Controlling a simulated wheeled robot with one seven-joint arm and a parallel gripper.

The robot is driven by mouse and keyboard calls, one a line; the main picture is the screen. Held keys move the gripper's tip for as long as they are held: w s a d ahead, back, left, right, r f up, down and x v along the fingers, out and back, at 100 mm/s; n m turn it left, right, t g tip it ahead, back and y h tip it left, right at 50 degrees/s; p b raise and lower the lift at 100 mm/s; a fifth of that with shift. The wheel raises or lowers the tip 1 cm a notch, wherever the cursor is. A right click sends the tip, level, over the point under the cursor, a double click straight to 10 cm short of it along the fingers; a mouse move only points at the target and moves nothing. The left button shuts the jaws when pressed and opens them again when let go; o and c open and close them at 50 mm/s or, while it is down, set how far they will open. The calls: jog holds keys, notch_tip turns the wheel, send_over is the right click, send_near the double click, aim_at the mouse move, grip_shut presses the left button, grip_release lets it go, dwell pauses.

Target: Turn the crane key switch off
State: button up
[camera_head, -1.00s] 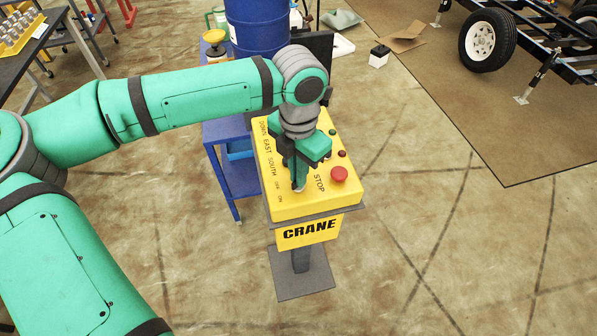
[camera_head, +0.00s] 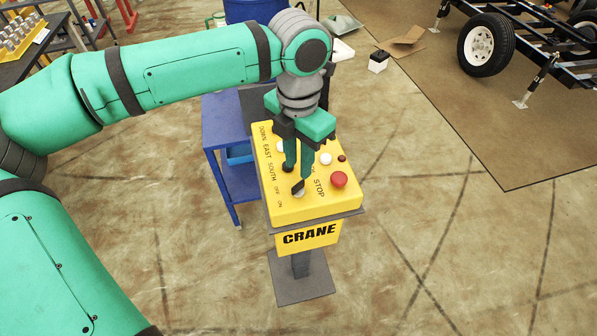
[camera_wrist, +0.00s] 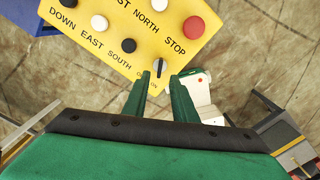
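The yellow crane control box (camera_head: 325,205) stands on a grey pedestal, with "CRANE" on its front. The key switch (camera_head: 299,188) is near the front edge of its top, beside the OFF and ON labels. It has a dark handle on a round pale base and also shows in the wrist view (camera_wrist: 159,67). I cannot tell for sure which label the handle points to. My gripper (camera_head: 296,173) points down just above the switch. In the wrist view, its two green fingers (camera_wrist: 160,93) are apart with nothing between them, and the switch lies just beyond their tips.
The red STOP button (camera_head: 339,180) is right of the switch. Black and white direction buttons, including a white one (camera_head: 325,159), are farther back. A blue cart (camera_head: 222,140) stands close behind on the left. The floor in front and to the right is clear.

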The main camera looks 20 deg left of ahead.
notch_tip(320, 180, up, 5)
jog(key=shift+f, duration=0.2)
dwell(0.6)
